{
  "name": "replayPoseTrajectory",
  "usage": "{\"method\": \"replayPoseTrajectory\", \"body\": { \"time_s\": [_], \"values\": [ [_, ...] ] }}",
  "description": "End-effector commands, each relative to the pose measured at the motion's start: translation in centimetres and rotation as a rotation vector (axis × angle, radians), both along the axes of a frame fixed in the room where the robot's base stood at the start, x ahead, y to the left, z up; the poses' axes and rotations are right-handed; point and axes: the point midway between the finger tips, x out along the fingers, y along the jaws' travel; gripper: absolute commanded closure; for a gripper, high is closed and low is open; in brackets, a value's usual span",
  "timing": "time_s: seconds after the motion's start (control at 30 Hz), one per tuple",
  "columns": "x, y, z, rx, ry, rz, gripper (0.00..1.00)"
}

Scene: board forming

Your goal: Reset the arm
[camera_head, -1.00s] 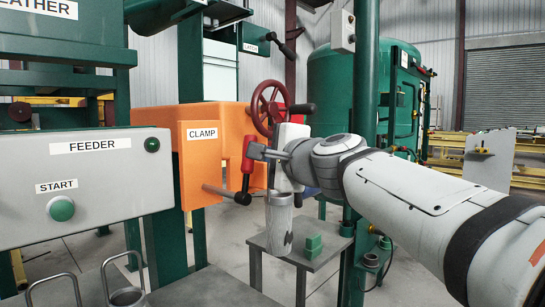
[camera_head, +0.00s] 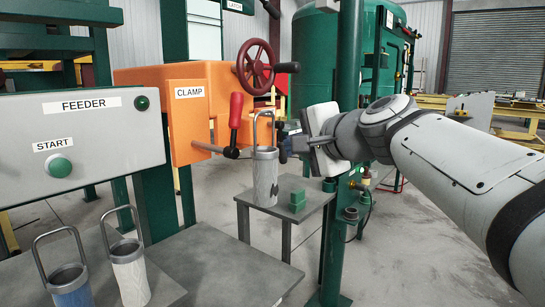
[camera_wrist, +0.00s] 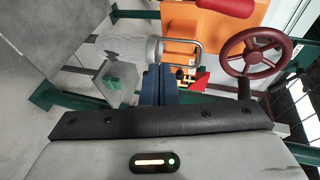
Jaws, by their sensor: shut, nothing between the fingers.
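My gripper (camera_head: 283,150) is at the end of my arm, right of the clamp. Its dark fingers are close together and empty, as the wrist view (camera_wrist: 158,85) also shows. A grey can with a wire handle (camera_head: 265,178) appears to stand on a small grey table (camera_head: 312,200), just left of the fingers. The can also shows in the wrist view (camera_wrist: 128,50), close beside the fingers; I cannot tell whether they touch it.
The orange clamp housing (camera_head: 190,130) has a red-handled lever (camera_head: 235,112) and a red handwheel (camera_head: 255,66). A green block (camera_head: 297,200) lies on the small table. Two more cans (camera_head: 70,288) (camera_head: 128,272) stand at lower left. A green post (camera_head: 345,150) is near my wrist.

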Motion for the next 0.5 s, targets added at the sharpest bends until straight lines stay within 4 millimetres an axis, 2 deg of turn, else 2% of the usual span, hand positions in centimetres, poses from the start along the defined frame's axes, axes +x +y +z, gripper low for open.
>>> {"method": "replayPoseTrajectory", "body": {
  "time_s": [0.03,0.17,0.3,0.5],
  "values": [
    [-0.8,-0.4,0.0,-0.1,0.038,0.022,1.0],
    [-3.6,-1.9,-4.5,-0.383,0.137,0.109,1.0],
    [-7.9,-4.2,-8.8,-0.668,0.253,0.244,1.0],
    [-14.8,-8.2,-13.1,-1.003,0.409,0.473,1.0]
  ]
}}
